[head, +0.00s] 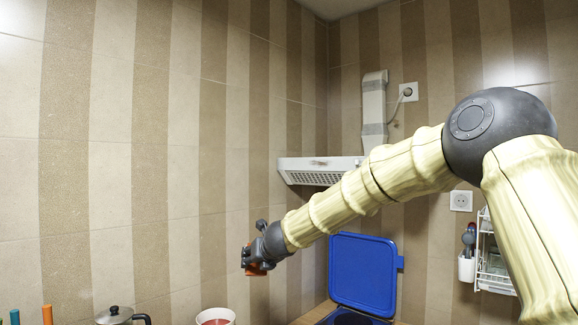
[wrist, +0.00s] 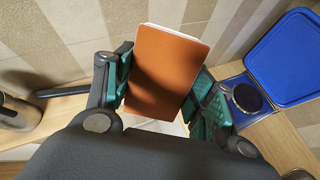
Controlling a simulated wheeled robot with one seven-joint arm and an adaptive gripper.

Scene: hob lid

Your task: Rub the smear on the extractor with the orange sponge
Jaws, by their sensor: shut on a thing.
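The orange sponge (wrist: 165,70) is between the two fingers of my gripper (wrist: 163,95) in the wrist view, and the fingers are shut on it. In the head view my gripper (head: 258,260) is left of and below the extractor, well apart from it, with a bit of the orange sponge (head: 257,269) showing beneath the fingers. The extractor (head: 318,170) is a pale hood on the wall with a grille underneath. A faint brownish smear (head: 318,162) shows on its front edge. My arm crosses in front of the hood's right end and hides it.
A raised blue lid (head: 364,272) stands below the extractor, right of my gripper. A pot with a dark handle (head: 115,316) and a red-filled pot (head: 215,317) are at the bottom left. A white rack (head: 495,262) hangs at right. The wall between gripper and hood is bare.

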